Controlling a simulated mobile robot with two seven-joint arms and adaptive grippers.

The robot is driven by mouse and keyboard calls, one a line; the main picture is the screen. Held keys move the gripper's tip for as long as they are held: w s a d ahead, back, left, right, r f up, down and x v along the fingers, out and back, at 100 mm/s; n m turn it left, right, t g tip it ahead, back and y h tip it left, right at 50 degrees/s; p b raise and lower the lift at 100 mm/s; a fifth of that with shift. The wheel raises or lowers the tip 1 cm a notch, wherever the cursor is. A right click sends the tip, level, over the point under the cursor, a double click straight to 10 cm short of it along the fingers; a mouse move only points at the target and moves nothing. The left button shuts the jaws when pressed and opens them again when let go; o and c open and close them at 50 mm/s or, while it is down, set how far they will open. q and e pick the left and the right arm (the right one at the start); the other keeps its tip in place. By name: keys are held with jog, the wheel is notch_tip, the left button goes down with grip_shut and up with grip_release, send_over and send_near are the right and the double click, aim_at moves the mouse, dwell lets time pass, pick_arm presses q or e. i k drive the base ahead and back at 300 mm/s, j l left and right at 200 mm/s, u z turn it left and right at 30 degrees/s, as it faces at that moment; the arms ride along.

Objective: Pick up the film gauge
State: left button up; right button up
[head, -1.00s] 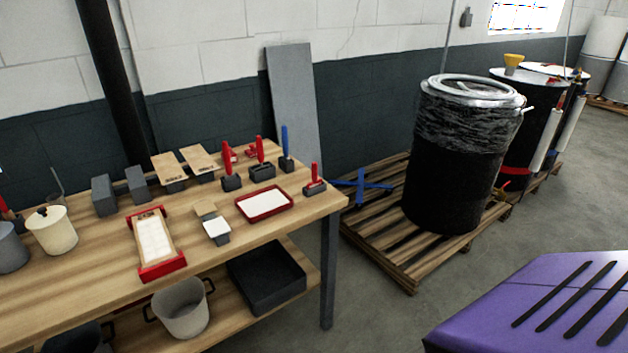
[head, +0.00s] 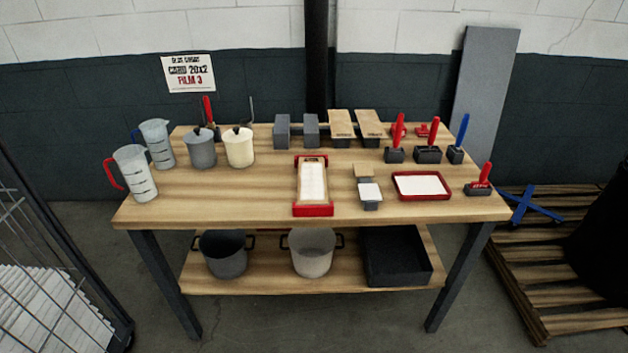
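No thing on the table is clearly marked as the film gauge, and I cannot tell which it is. Small handled tools stand in grey holders at the table's right: a red one (head: 396,132), another red one (head: 432,138) and a blue one (head: 461,135). A lower red-handled piece on a grey block (head: 480,181) is at the front right corner. A small grey and tan block with a white top (head: 369,194) sits near the middle front. Neither of my grippers is in view.
The wooden table (head: 240,205) also bears jugs (head: 134,173), lidded pots (head: 239,147), a red-ended tray (head: 312,185) and a red-rimmed white tray (head: 421,185). Its lower shelf holds pots and a black bin (head: 395,258). A wire cage (head: 60,290) stands left, a pallet (head: 560,290) right.

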aim_at(481, 183)
jog(key=i+z, duration=0.2)
jog(key=i, duration=0.4)
jog(key=i+j+z, duration=0.15)
jog(key=i, duration=0.4)
